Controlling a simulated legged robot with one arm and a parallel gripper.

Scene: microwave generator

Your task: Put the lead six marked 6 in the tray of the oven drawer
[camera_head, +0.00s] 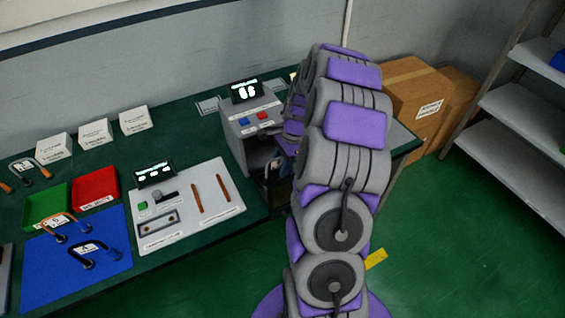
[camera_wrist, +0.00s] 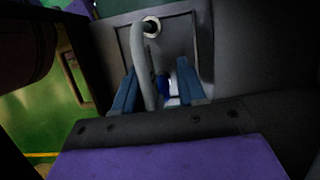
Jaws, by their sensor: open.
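A grey lead (camera_wrist: 140,62) with a pale round end runs down between the two blue fingers of my gripper (camera_wrist: 156,84) in the wrist view. The fingers are open and stand apart on either side of it. A blue and white part lies beside the lead, between the fingers; I cannot read any number on it. Behind is a dark grey tray-like recess (camera_wrist: 121,42). In the head view the oven (camera_head: 240,124) is a grey box with a lit display and red and blue buttons. My arm hides my gripper and most of the oven's drawer there.
A blue mat (camera_head: 55,285) holds an orange lead (camera_head: 58,226) and a black lead (camera_head: 88,249). A green tray (camera_head: 40,207), a red tray (camera_head: 97,188) and a white test panel (camera_head: 205,222) stand nearby. Cardboard boxes (camera_head: 405,85) and shelves (camera_head: 520,115) are at right.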

